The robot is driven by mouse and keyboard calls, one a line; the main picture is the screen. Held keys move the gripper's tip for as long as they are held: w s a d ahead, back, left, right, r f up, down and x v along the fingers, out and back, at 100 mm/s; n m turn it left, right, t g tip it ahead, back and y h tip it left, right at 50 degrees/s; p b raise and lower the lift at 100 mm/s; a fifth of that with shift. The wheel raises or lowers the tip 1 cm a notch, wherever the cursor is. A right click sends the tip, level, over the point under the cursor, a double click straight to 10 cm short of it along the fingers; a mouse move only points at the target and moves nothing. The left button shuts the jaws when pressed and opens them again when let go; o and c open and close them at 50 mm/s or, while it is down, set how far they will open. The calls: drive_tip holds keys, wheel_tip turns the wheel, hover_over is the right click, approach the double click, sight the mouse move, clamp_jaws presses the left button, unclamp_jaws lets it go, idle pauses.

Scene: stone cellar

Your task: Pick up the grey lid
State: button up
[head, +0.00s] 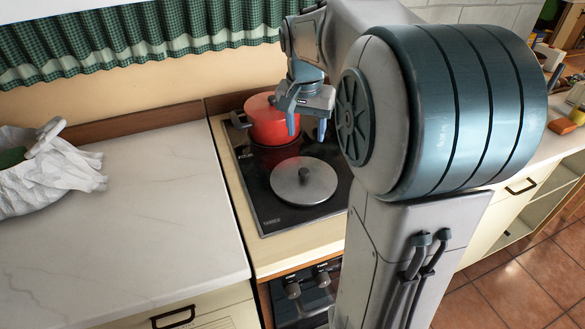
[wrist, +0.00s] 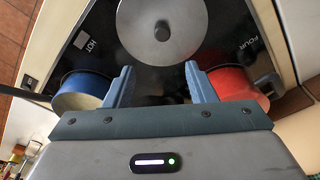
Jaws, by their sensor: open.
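The grey lid (head: 309,189) is a round flat disc with a small dark knob at its centre. It lies on the black cooktop (head: 262,203), towards the front. In the wrist view the lid (wrist: 182,42) is at the top middle, cut off by the upper edge. My gripper (head: 307,127) is open and empty, pointing down above the rear of the cooktop, behind the lid. In the wrist view its two fingers (wrist: 159,72) are spread apart, with the lid beyond their tips and not between them.
A red pot (head: 270,128) stands at the back of the cooktop, close to my gripper. In the wrist view the red pot (wrist: 240,83) is beside the right finger and a blue pot (wrist: 80,93) beside the left. A white cloth bundle (head: 55,172) lies on the left counter (head: 150,215).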

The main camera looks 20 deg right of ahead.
hover_over(304, 171)
drive_tip(key=f, duration=0.8)
drive_tip(key=shift+s+d, duration=0.1)
drive_tip(key=shift+s, duration=0.2)
drive_tip(key=shift+w+f, duration=0.15)
drive_tip(key=shift+f, duration=1.2)
drive_tip(key=shift+w+f, duration=0.1)
drive_tip(key=shift+f, duration=1.25)
drive_tip(key=shift+c, duration=0.3)
clamp_jaws()
drive_tip(key=shift+r, duration=0.1)
